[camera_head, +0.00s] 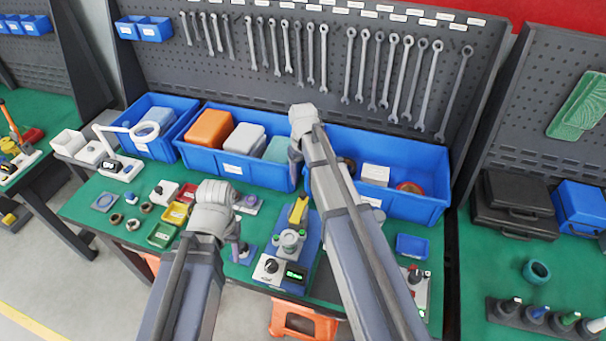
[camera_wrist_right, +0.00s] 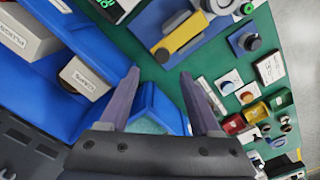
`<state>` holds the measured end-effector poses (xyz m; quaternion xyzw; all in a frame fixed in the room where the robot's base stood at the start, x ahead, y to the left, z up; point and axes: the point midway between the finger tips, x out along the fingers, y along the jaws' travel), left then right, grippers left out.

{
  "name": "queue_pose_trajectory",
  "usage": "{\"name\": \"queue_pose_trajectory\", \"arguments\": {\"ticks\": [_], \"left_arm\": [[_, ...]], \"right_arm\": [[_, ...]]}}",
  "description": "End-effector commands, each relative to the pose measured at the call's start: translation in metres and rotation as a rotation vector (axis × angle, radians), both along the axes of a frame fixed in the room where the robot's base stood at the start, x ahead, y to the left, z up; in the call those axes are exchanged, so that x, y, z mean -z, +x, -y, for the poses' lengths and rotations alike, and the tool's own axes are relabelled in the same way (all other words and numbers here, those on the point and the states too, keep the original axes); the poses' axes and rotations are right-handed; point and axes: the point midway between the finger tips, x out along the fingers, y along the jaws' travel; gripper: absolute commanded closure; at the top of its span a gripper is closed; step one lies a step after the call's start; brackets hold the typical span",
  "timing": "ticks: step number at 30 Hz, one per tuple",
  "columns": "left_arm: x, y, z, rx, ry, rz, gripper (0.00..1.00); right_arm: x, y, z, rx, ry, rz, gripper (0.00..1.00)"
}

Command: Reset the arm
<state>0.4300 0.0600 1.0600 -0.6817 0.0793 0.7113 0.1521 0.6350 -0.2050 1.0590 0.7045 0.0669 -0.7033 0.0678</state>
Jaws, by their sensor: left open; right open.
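My right gripper (camera_head: 294,172) is higher up, by the front of the blue bins. In the right wrist view, its two fingers (camera_wrist_right: 160,78) are spread with nothing held between them. The test device (camera_head: 310,240) has a blue base, a yellow lever (camera_head: 298,210), and a control box (camera_head: 272,270) with a black knob and green display.
Large blue bins (camera_head: 235,160) line the back of the table below a pegboard with hanging wrenches (camera_head: 400,75). Small coloured trays (camera_head: 162,234) and rings lie left of my left gripper. A small blue tray (camera_head: 412,246) sits right of my right arm.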

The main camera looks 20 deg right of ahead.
Motion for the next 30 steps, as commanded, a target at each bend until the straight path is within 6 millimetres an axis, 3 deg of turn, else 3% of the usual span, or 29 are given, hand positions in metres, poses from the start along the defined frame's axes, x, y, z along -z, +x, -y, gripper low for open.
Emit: {"name": "queue_pose_trajectory", "arguments": {"ticks": [16, 19, 23, 27, 30], "left_arm": [[-0.005, 0.0, 0.0, -0.001, 0.0, 0.0, 0.5], [-0.001, 0.0, 0.0, -0.001, 0.0, 0.0, 0.5], [0.014, 0.0, 0.0, -0.001, 0.0, 0.0, 0.5], [0.033, 0.0, 0.0, 0.001, 0.0, 0.0, 0.5], [0.045, 0.0, 0.0, 0.002, 0.0, 0.0, 0.5]], "right_arm": [[-0.005, 0.0, 0.0, 0.0, 0.0, 0.0, 0.36], [-0.001, -0.007, -0.008, -0.006, -0.002, -0.002, 0.36], [0.014, -0.045, -0.043, -0.035, -0.017, -0.012, 0.36], [0.033, -0.104, -0.09, -0.078, -0.046, -0.024, 0.36], [0.045, -0.145, -0.114, -0.103, -0.068, -0.03, 0.36]]}}
